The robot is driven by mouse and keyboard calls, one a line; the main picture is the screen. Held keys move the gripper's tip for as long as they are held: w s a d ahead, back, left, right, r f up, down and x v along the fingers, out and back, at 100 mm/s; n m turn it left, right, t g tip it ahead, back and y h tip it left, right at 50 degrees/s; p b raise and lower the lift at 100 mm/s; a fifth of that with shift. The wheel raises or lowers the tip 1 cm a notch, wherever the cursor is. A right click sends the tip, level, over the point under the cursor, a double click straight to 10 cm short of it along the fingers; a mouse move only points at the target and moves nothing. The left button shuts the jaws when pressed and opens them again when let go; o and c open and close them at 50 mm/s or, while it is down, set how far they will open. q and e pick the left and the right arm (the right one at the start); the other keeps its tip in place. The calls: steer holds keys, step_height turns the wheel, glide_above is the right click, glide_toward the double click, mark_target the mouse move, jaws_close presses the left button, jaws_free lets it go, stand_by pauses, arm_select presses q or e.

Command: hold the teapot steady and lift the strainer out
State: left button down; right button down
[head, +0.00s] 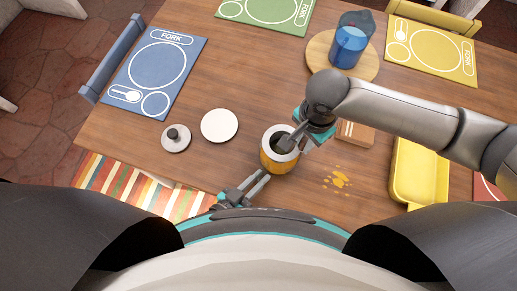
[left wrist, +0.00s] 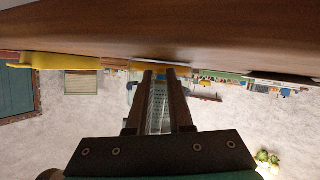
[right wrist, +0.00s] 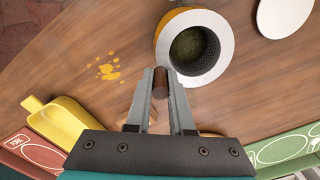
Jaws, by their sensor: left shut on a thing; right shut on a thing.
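The teapot (head: 268,160), yellow with a wide white rim, stands upright on the wooden table. Its open top shows in the right wrist view (right wrist: 222,38). The strainer (right wrist: 195,50) appears as a dark round interior within the rim. My left gripper (head: 266,177) is low at the teapot's near left side, shut on it; the exact contact is hard to see. My right gripper (head: 290,140) is over the rim from the right. In the right wrist view it is shut on a brown rod-like handle (right wrist: 161,80), which looks like the strainer's. Where it joins is hidden.
A white disc (head: 219,126) and a grey lid with a dark knob (head: 175,141) lie left of the teapot. A yellow tray (head: 418,170) and a wooden block (head: 356,135) are to the right. A blue pitcher (head: 350,42) stands on a round board at the back.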

stand_by(0.7)
arm_select(q)
steer(key=c, duration=0.7)
jaws_free()
steer(key=shift+c, duration=0.2)
steer(key=shift+c, duration=0.2)
jaws_close()
stand_by(0.6)
